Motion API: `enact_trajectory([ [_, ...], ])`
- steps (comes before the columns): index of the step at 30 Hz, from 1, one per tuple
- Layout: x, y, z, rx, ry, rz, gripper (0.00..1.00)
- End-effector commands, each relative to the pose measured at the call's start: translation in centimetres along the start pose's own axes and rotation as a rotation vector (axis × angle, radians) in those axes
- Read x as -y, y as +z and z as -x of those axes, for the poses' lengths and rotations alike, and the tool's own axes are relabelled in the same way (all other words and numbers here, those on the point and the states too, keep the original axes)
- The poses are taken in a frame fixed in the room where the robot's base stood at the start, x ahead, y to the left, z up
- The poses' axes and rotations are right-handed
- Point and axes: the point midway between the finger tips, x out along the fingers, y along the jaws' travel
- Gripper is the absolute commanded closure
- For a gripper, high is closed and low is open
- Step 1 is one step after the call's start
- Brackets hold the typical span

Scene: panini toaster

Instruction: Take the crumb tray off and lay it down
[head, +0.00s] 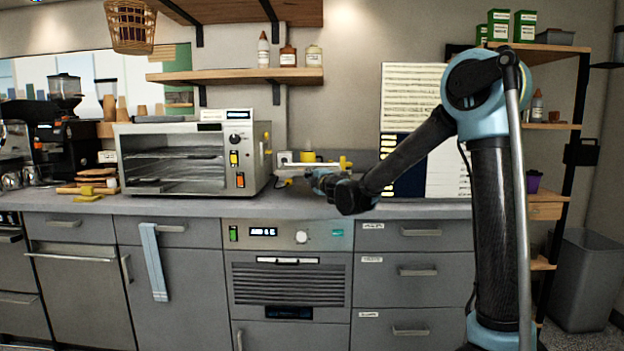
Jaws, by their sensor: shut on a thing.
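The toaster (175,160), a silver box with an open front, racks inside and a control panel at its right, stands on the counter. My gripper (312,180) is just right of the toaster, over the counter, pointing left. It is shut on a thin, pale, flat piece (288,172) that appears to be the crumb tray. The piece is small in this view and partly hidden by my gripper. I cannot tell whether it touches the counter or the toaster.
The grey counter (430,208) has a clear strip along its front. Yellow-topped items (310,157) stand behind my gripper. A wooden shelf (235,76) with bottles hangs above. A bin (582,280) stands at right.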

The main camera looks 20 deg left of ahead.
Motion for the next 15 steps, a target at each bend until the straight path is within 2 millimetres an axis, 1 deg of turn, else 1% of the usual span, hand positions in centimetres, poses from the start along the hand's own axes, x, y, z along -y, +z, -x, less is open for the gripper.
enact_trajectory([
  [13,0.01,-0.03,0.11,-0.001,0.005,-0.001,1.00],
  [15,0.43,-0.04,0.10,-0.001,0.005,-0.001,1.00],
])
